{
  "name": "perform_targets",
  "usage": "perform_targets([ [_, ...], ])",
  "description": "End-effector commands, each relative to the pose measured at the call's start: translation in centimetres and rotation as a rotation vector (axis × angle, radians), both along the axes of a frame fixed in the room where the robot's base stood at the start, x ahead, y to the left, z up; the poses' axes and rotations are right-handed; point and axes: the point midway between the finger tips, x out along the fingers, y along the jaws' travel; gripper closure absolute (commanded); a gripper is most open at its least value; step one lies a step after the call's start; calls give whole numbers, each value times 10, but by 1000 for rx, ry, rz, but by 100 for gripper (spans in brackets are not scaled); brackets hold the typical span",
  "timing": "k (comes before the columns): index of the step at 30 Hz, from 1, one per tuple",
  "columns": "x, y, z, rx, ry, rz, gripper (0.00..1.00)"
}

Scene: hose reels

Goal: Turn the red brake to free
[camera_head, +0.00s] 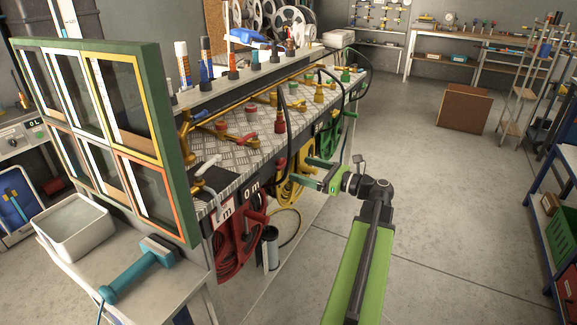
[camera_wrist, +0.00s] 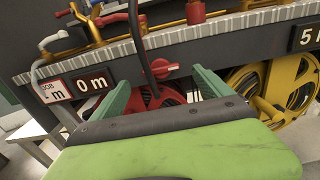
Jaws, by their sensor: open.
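The red brake looks to be the small red knob (camera_wrist: 166,68) on the dark front edge of the bench in the wrist view. It sits right of the "0 m" sign, above the red hose reel (camera_wrist: 150,98). My gripper (camera_wrist: 160,77) is open, with one green finger on each side of the knob in the picture and nothing held. I cannot tell whether the fingers touch it. The red reel (camera_head: 230,252) hangs below the bench. The brake's markings are not readable.
A black hose (camera_wrist: 139,45) hangs down just left of the knob. The yellow reel (camera_wrist: 285,85) is close on the right. A framed green panel (camera_head: 160,130) and a table with a teal tool (camera_head: 140,270) stand at left.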

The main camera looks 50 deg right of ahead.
Motion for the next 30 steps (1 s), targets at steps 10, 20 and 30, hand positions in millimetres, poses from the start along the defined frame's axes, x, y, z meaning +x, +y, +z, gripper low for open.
perform_targets([
  [10, 57, 13, 0, 0, 0, 0, 11],
  [20, 60, 14, 0, 0, 0, -2, 11],
  [30, 60, 14, 0, -1, 0, -2, 55],
])
